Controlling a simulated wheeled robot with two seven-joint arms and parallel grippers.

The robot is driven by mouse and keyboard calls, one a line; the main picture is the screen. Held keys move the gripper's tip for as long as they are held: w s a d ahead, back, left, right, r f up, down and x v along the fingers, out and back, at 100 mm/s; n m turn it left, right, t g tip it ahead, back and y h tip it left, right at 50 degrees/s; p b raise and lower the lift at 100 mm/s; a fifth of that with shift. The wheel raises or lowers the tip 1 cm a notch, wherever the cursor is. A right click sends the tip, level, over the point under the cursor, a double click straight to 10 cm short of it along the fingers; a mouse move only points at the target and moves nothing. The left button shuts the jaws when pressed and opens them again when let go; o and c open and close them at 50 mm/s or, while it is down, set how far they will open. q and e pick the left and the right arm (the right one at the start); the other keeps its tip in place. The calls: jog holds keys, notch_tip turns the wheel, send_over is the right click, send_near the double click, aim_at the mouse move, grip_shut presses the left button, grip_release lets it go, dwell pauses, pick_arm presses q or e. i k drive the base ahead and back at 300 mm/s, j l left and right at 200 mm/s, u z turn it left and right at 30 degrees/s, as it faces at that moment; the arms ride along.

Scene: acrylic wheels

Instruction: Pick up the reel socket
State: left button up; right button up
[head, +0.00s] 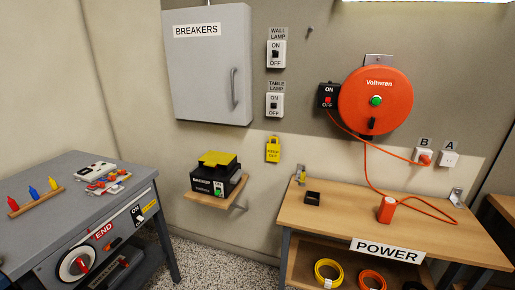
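The reel socket appears to be the orange-red block (386,210) standing on the wooden workbench (345,227), toward its front. An orange cable lies on the bench beside it. The round orange cable reel (376,101) hangs on the wall above, with a green button in its middle. A cable runs from the reel's left side to a plug in wall socket B (423,157). Another length hangs down to the bench. Neither of my grippers is in view.
A small black open box (312,198) sits on the bench left of the block. Cable coils (328,272) lie on the lower shelf. A grey table (70,190) stands at left. A small wall shelf (216,197) holds a black-and-yellow device. The bench's middle is mostly clear.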

aim_at(388, 206)
jog(key=l+z, duration=0.15)
jog(key=z, duration=1.05)
